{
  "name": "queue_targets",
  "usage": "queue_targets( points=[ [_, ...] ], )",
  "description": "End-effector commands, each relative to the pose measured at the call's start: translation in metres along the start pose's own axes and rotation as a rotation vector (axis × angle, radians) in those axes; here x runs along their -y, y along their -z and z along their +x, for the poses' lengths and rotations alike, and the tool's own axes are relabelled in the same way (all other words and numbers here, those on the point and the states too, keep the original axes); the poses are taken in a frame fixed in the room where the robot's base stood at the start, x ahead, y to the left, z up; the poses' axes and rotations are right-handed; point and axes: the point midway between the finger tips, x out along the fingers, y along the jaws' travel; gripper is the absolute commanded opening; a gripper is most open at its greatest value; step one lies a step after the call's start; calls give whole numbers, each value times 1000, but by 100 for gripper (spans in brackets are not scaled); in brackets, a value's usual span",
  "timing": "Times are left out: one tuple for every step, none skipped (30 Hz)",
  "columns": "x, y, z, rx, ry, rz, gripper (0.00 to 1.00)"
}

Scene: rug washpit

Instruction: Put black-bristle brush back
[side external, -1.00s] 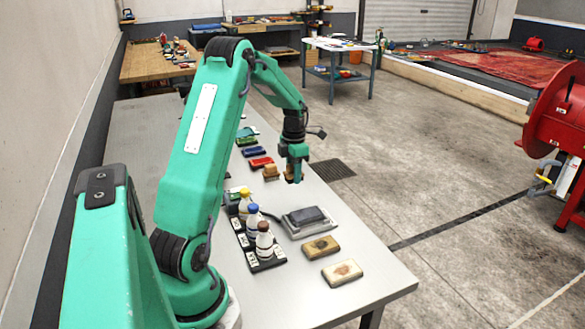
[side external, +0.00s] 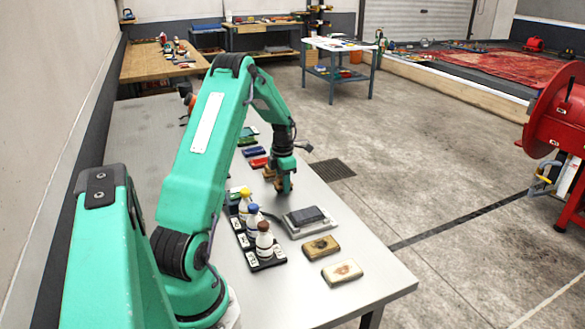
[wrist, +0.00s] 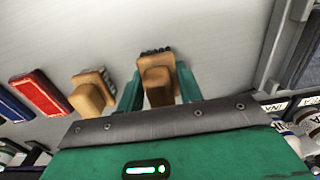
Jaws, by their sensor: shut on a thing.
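The black-bristle brush (wrist: 157,82) has a tan wooden block and handle, and a strip of dark bristles shows at its far edge in the wrist view. My gripper (side external: 284,187) is shut on it, one teal finger on each side. In the side view my gripper is low over the steel table, and the held brush is mostly hidden behind the fingers. I cannot tell whether the brush touches the table. A second wooden brush (wrist: 91,92) with paler, greyish bristles stands just left of my gripper in the wrist view, apart from it.
A red block (side external: 258,162) and blue block (side external: 254,152) lie in line beyond the brushes. Capped bottles (side external: 254,220) stand in a black rack nearer my base. A grey tray (side external: 292,232) with a dark block and two tan blocks (side external: 321,247) lie toward the near end.

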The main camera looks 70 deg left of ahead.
Motion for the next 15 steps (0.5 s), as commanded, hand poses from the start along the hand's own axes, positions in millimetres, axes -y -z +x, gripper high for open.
queue_targets(
  points=[
    [0, 0, 5, -1, 1, 0, 11],
    [0, 0, 6, 0, 1, 0, 11],
    [0, 0, 8, 0, 0, 0, 11],
    [0, 0, 8, 0, 0, 0, 11],
    [0, 0, 8, 0, 0, 0, 11],
    [0, 0, 8, 0, 0, 0, 11],
    [0, 0, 8, 0, 0, 0, 11],
    [0, 0, 8, 0, 0, 0, 11],
    [0, 0, 8, 0, 0, 0, 11],
    [0, 0, 8, 0, 0, 0, 11],
    [0, 0, 8, 0, 0, 0, 11],
    [0, 0, 8, 0, 0, 0, 11],
    [0, 0, 9, 0, 0, 0, 11],
    [0, 0, 10, 0, 0, 0, 11],
    [0, 0, 10, 0, 0, 0, 11]
  ],
)
